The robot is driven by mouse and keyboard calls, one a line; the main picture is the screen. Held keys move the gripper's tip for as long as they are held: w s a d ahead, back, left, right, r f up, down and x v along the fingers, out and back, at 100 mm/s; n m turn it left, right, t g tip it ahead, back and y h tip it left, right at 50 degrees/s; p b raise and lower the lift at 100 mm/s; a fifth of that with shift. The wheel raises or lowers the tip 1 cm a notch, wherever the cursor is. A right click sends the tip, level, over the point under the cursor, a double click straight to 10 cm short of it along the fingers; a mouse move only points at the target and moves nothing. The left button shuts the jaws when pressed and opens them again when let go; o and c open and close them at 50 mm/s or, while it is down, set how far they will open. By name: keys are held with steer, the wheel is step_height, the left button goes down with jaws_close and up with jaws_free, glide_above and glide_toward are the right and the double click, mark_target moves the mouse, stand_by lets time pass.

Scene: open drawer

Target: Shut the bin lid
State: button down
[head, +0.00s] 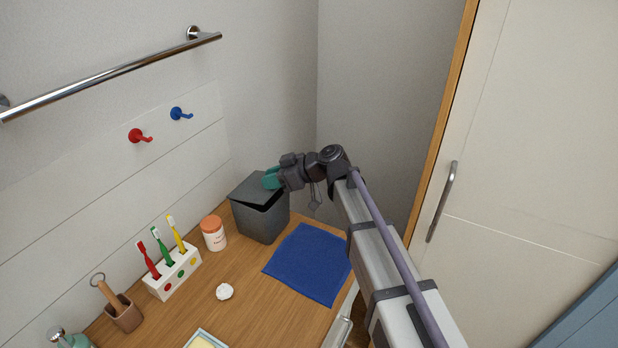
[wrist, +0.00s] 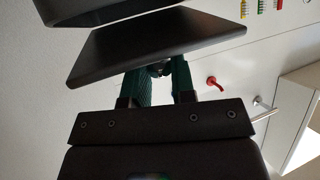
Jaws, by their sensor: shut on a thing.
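The dark grey bin (head: 262,224) stands at the far corner of the wooden counter. Its lid (head: 252,189) is slightly tilted, with a dark gap between it and the rim at the near side. My gripper (head: 271,179), with green fingers, is at the lid's right edge. In the wrist view the lid (wrist: 150,45) spans the top, with part of the bin (wrist: 130,8) beyond it and a gap between. The green fingers of my gripper (wrist: 160,75) are closed around a small dark piece at the lid's edge, mostly hidden.
A blue cloth (head: 309,262) lies in front of the bin. An orange-capped jar (head: 214,234) stands close left of it. A toothbrush holder (head: 174,274) and a white lump (head: 224,291) are further left. Walls rise close behind the bin.

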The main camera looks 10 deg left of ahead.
steer(key=shift+d+f, duration=0.25)
steer(key=shift+f, duration=0.45)
steer(key=shift+s+d+f+b, duration=0.1)
steer(key=shift+d+f+b, duration=0.05)
steer(key=shift+f+b, duration=0.3)
steer(key=shift+s+d+f+b, duration=0.1)
steer(key=shift+f+b, duration=0.2)
steer(key=shift+b, duration=0.2)
steer(key=shift+s+f, duration=0.1)
steer(key=c, duration=1)
jaws_free()
steer(key=shift+s, duration=0.1)
steer(key=shift+o, duration=0.3)
steer(key=shift+d, duration=0.1)
steer(key=p+v, duration=0.4)
steer(key=v, duration=0.6)
steer(key=shift+d+r, duration=0.25)
steer(key=shift+d, duration=0.1)
